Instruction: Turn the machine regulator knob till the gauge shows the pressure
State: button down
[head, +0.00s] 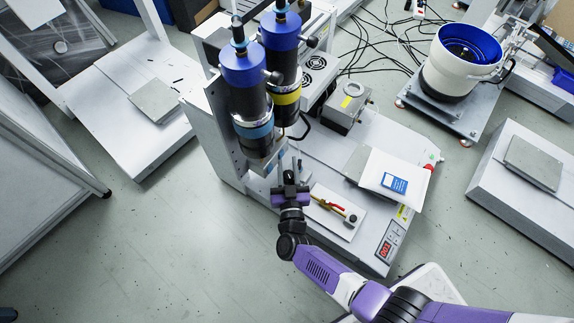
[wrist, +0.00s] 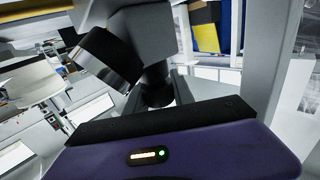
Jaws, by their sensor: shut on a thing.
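My gripper (head: 289,170) is at the front of the machine (head: 235,145), just below its blue and black cylinders. In the wrist view, its two grey fingers (wrist: 158,92) are shut on a black round knob (wrist: 157,78), which appears to be the regulator knob. No gauge face or needle can be read. In the head view, the knob cannot be made out behind the gripper.
A red-handled tool (head: 330,206) lies on a white plate right of my gripper. A red-lit display (head: 386,248) is on the front edge. A blue-rimmed bowl feeder (head: 462,62) stands at the back right.

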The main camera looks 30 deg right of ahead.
aim_at(287, 179)
jog(key=shift+d+m+g+h+b, duration=0.1)
jog(key=shift+m+g+h+b, duration=0.45)
jog(key=shift+m+h, duration=0.4)
jog(key=shift+s+d+g+h, duration=0.15)
jog(key=shift+s+g+h, duration=0.1)
jog(key=shift+h, duration=0.3)
jog(key=c, duration=1.1)
grip_release()
jog(key=p+v, duration=0.2)
jog(key=v, duration=0.4)
jog(key=shift+s+a, duration=0.25)
jog(key=shift+a, duration=0.05)
jog(key=shift+s+a, duration=0.25)
jog(key=shift+s, duration=0.2)
